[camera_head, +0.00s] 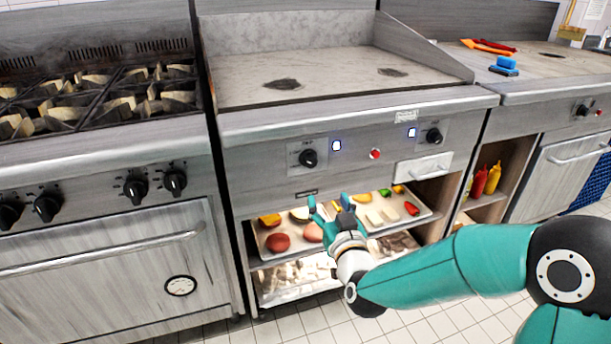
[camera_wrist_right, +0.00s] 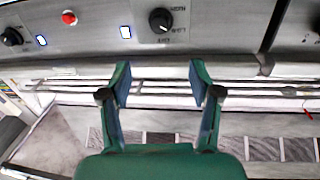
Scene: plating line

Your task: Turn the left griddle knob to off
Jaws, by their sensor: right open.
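The left griddle knob (camera_head: 308,158) is a round black knob on the steel front panel (camera_head: 262,165) of the griddle. A small blue-white light (camera_head: 336,146) glows to its right. My right gripper (camera_head: 328,204) is open and empty, below the knob and apart from it, with its fingers pointing up toward the panel. In the right wrist view the same knob (camera_wrist_right: 160,20) shows upside down beyond the open fingers (camera_wrist_right: 160,78), with printed marks around it. Its exact pointer setting is too small to tell. My left gripper is not in view.
A red button (camera_head: 375,154) and the right griddle knob (camera_head: 433,136) sit to the right, with another lit light (camera_head: 412,132). Food trays (camera_head: 424,219) fill the shelf below, behind my gripper. A stove (camera_head: 105,200) with several knobs stands left.

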